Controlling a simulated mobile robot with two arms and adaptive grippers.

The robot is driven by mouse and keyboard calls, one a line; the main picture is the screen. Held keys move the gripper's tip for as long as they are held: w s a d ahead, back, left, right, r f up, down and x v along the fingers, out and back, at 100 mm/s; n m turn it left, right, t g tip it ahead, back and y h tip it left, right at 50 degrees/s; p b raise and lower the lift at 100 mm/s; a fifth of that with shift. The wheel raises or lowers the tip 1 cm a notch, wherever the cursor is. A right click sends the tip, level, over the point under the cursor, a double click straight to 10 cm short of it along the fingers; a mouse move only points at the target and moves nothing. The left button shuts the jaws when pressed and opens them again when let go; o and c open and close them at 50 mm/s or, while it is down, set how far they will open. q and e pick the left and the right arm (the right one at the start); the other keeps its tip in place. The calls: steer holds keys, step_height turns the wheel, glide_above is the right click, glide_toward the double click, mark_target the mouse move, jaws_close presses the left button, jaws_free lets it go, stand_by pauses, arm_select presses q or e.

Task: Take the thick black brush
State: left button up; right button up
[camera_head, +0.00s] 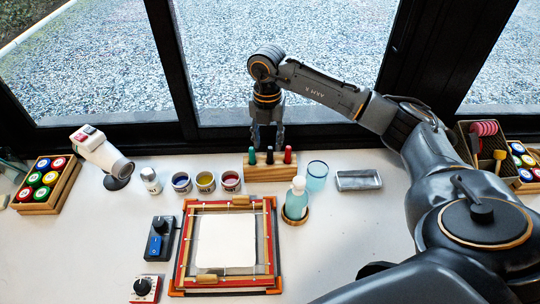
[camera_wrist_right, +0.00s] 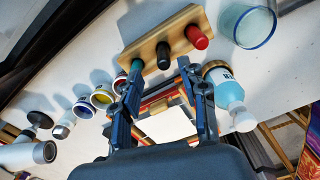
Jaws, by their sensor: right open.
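The thick black brush (camera_head: 270,155) stands upright in the middle of a wooden holder (camera_head: 262,174), between a green-topped brush (camera_head: 252,157) and a red-topped brush (camera_head: 288,155). My right gripper (camera_head: 267,140) points down over the holder, open and empty, its fingers apart. In the right wrist view, the black brush (camera_wrist_right: 163,56) shows just beyond the open fingertips (camera_wrist_right: 157,72), roughly between them. I cannot tell the exact height gap. My left gripper is not in view.
A blue glass (camera_head: 317,175) and a pump bottle (camera_head: 296,199) stand right of the holder. Ink pots (camera_head: 205,182) stand to its left. A red screen frame (camera_head: 183,245) lies in front, and a metal tray (camera_head: 359,181) lies to the right. The window is close behind.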

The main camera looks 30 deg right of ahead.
mark_target(270, 147)
steer(key=f, duration=0.1)
steer(key=f+p, duration=0.1)
steer(key=f, duration=0.2)
steer(key=shift+s+d+f+p, duration=0.15)
steer(key=shift+d+f+p, duration=0.05)
steer(key=shift+d+p, duration=0.2)
steer(key=shift+f, duration=0.15)
steer(key=shift+a, duration=0.1)
jaws_close()
